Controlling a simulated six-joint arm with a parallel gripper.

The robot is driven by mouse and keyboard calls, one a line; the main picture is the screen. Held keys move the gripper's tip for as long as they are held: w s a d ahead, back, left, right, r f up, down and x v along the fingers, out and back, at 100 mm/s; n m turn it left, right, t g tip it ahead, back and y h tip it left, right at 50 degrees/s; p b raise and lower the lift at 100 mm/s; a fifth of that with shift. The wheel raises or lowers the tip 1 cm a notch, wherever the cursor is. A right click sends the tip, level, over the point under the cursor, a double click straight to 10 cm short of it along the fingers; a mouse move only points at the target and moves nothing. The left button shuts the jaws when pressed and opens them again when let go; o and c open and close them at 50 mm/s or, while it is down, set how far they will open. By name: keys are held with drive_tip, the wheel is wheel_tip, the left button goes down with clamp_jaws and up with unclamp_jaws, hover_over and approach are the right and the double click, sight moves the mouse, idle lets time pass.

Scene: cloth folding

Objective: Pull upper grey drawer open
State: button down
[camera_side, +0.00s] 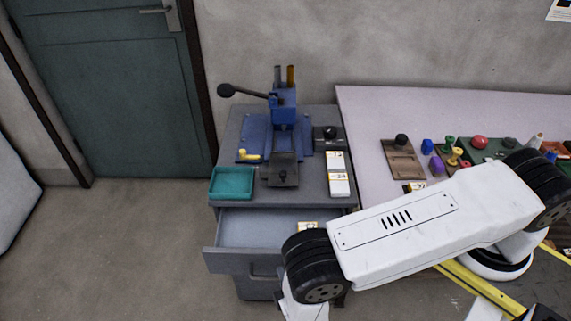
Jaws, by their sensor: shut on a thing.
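The upper grey drawer (262,231) is pulled out from the grey cabinet (232,187), and its inside shows. A small white card with an orange mark (307,226) is at the drawer's right rear. A dark handle (265,270) shows on the drawer front, just left of my arm. My white arm reaches in from the right and covers the right part of the drawer front. My gripper is not visible; the arm and the lower picture edge hide it, so its contact with the drawer cannot be seen.
On the cabinet top stand a blue lever press (283,115), a teal tray (231,183) and white boxes (339,174). A light table (365,120) with coloured knobs and blocks stands at right. The floor at left (120,250) is clear.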

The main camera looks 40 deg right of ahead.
drive_tip(key=shift+a, duration=0.1)
drive_tip(key=c, duration=0.7)
unclamp_jaws()
drive_tip(key=shift+o, duration=0.2)
wheel_tip(320, 180, up, 8)
drive_tip(key=s, duration=0.2)
drive_tip(key=shift+s+a+f, duration=0.2)
drive_tip(key=shift+s+a, duration=0.1)
drive_tip(key=shift+a, duration=0.15)
